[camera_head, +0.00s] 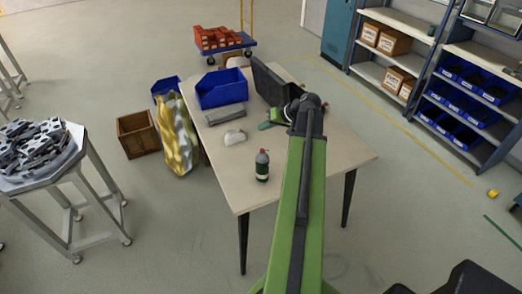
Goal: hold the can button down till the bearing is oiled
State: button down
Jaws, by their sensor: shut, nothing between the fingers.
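A small dark green can (262,167) with a pale label band and a red top stands upright near the front of the worktable (325,165). My green arm reaches up from the bottom of the picture, to the right of the can. Its dark far joint is over the back right of the table. My gripper's fingers cannot be made out behind that joint. A dark and green device with a pale round part (293,106) sits partly hidden behind the arm. I cannot tell whether this part is the bearing. Nothing visibly touches the can.
A blue bin (221,88), a grey cylinder (225,115) and a whitish lump (235,137) lie on the table's left side. A wooden crate (138,134) and a yellow-grey sack (176,137) stand left of it. Shelves (400,45) are back right. The table's front right is clear.

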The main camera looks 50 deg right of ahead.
aim_at(262, 151)
notch_tip(262, 151, down, 9)
jog(key=b, duration=0.9)
jog(key=shift+r, duration=0.1)
dwell(1.3)
jog(key=shift+s+f, duration=0.1)
jog(key=shift+f, duration=0.3)
jog(key=shift+f+b, duration=0.55)
jog(key=shift+b, duration=0.25)
dwell(0.3)
jog(key=shift+r, duration=0.2)
dwell(2.4)
jog(key=shift+r+p, duration=0.8)
jog(key=shift+p, duration=0.2)
